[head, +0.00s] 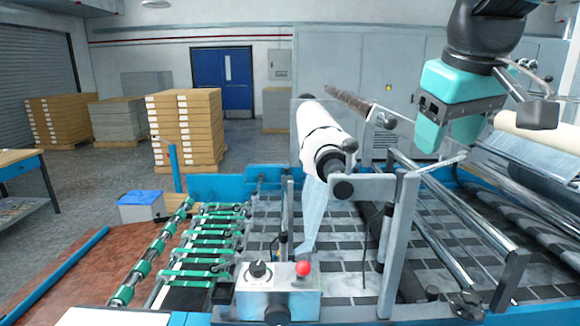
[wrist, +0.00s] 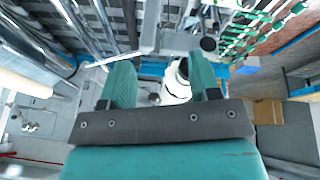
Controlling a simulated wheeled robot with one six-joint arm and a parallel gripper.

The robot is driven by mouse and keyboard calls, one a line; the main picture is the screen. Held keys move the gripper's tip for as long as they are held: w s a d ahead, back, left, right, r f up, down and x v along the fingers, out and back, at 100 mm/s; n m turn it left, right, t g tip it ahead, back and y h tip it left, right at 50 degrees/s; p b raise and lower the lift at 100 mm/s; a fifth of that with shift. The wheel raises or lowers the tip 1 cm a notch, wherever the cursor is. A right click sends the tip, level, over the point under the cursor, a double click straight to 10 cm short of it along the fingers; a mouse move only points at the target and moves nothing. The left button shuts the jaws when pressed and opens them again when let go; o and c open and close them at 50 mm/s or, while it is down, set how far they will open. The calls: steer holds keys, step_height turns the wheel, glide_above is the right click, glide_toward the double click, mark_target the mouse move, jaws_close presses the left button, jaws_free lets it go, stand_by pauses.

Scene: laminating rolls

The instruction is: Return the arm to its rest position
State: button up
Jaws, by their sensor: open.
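My gripper (head: 449,135) hangs from my arm at the upper right of the head view, above the laminating machine. In the wrist view its two teal fingers (wrist: 163,85) stand apart with nothing held between them. The white film roll (head: 318,130) sits on its shaft in the machine's bracket, left of my gripper and apart from it. In the wrist view the white roll (wrist: 176,84) shows beyond the fingers, in the background. A clear film strip hangs from the roll in the head view.
A second cream roll (head: 540,132) lies at the right, close to my arm. The grey machine bracket (head: 400,235) and metal rails stand below. A control box (head: 278,292) with a red button is in front. Stacked boxes (head: 186,128) and a blue door (head: 222,82) are far back.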

steer(key=s+a+f+n+g+y+b, duration=0.1)
steer(key=s+a+f+b, duration=0.1)
steer(key=s+f, duration=0.4)
steer(key=s+a+f+n+g+y+b, duration=0.1)
steer(key=s+f+b, duration=0.4)
steer(key=f, duration=0.8)
steer(key=s+a+f+n+g+y+b, duration=0.1)
steer(key=s+a+f+g+y+b, duration=0.1)
steer(key=s+f, duration=0.4)
step_height(320, 180, down, 4)
steer(key=shift+s+a+r+n+y+b, duration=0.1)
steer(key=shift+s+a+n+y+b, duration=0.3)
steer(key=shift+b, duration=0.5)
steer(key=shift+a, duration=0.1)
steer(key=shift+c, duration=0.4)
